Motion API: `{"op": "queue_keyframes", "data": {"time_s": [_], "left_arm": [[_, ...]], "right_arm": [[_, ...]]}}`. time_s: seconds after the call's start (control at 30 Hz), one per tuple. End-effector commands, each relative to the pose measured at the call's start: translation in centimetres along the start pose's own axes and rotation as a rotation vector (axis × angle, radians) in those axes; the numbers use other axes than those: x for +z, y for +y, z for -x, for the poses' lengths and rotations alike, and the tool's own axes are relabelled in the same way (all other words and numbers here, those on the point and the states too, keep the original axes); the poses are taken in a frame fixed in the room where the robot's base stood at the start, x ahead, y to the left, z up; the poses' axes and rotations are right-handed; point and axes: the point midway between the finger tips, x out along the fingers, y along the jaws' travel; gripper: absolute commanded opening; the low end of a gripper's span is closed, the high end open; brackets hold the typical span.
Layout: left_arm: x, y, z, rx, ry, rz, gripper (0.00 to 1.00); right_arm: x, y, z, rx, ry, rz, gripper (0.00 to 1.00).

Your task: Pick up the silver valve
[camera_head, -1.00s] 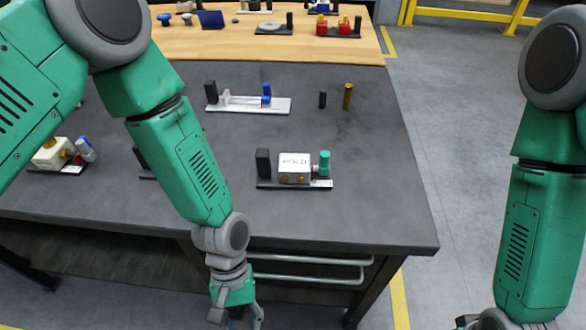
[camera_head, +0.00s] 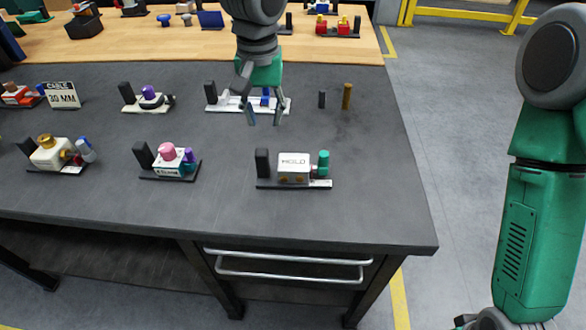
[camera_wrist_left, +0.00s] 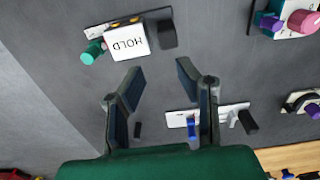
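The silver valve (camera_head: 227,99) lies on a white plate with a black block at its left and a blue knob at its right, towards the back of the dark table. It also shows in the left wrist view (camera_wrist_left: 233,117), below and right of the fingers. My left gripper (camera_head: 264,119) is open and empty, fingers pointing down. In the head view it covers part of the plate's right half. In the left wrist view the two fingers (camera_wrist_left: 160,73) stand apart with bare table between them. My right arm shows at the right; its gripper is out of frame.
A white HOLD block (camera_head: 294,168) with a teal knob stands nearer the front edge. A black peg (camera_head: 322,99) and a brass peg (camera_head: 347,96) stand right of the valve. A pink-knobbed unit (camera_head: 170,161) and others fill the left. The table's right side is clear.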

Motion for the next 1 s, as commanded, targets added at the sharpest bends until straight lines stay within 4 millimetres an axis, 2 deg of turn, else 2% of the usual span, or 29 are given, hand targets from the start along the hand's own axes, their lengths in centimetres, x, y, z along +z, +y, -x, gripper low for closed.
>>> {"op": "queue_keyframes", "data": {"time_s": [0.3, 0.53, 0.8, 1.0], "left_arm": [[-0.1, -0.3, -5.2, -0.001, 0.002, -0.001, 0.29], [0.1, 0.1, -6.8, -0.004, 0.003, -0.002, 0.29], [0.4, -0.2, -10.8, -0.001, 0.001, -0.002, 0.29], [0.3, -0.5, -11.6, 0.001, 0.003, 0.0, 0.29]], "right_arm": [[0.0, -0.1, 0.0, 0.0, 0.0, 0.001, 0.45], [0.1, 0.1, -0.1, -0.003, 0.001, 0.001, 0.45], [0.0, 0.0, 0.0, -0.002, 0.0, 0.001, 0.45], [0.0, -0.1, 0.1, 0.001, 0.001, 0.001, 0.45]]}}
